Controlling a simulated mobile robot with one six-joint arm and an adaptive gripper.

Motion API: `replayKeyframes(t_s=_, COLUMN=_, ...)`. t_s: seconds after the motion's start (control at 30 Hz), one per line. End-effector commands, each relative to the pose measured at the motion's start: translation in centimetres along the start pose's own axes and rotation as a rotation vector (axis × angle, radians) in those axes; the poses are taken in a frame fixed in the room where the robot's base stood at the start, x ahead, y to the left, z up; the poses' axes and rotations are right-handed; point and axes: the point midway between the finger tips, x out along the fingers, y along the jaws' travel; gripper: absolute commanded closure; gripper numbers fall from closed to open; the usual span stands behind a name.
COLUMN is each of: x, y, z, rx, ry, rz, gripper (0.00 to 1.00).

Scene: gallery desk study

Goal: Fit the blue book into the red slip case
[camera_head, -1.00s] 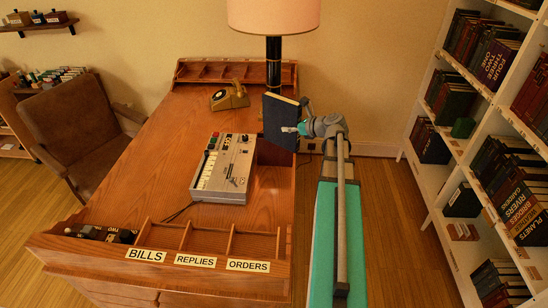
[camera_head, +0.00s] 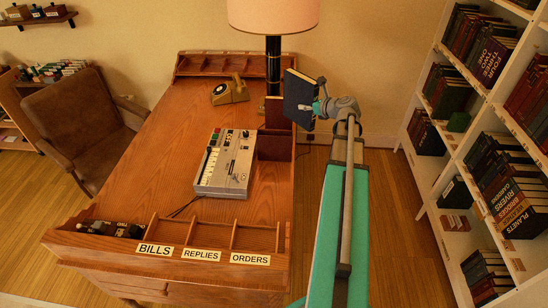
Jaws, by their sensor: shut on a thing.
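The dark blue book (camera_head: 297,97) is held upright and slightly tilted, above the far right edge of the desk. Its pale page edges show along the top. My gripper (camera_head: 317,108) is shut on the right side of the book. A reddish-brown upright box shape (camera_head: 275,113) stands on the desk just left of and below the book. I cannot tell whether it is the red slip case or part of the desk, and its opening does not show. The book looks apart from it.
The wooden desk (camera_head: 170,130) carries a grey machine with keys (camera_head: 226,163), a brass telephone (camera_head: 230,91) and a lamp (camera_head: 273,15). Labelled compartments (camera_head: 203,255) line its near edge. A white bookshelf (camera_head: 452,140) stands at right. A brown chair (camera_head: 75,120) stands at left.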

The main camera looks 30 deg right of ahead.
Motion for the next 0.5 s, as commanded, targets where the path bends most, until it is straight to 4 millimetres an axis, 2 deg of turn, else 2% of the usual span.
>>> replayKeyframes(t_s=0.27, x=0.5, y=0.0, z=0.0, rx=0.000, ry=-0.001, rz=0.002, gripper=1.00)
replayKeyframes(t_s=0.5, x=3.6, y=-0.1, z=-0.3, rx=0.000, ry=-0.002, rz=0.003, gripper=1.00)
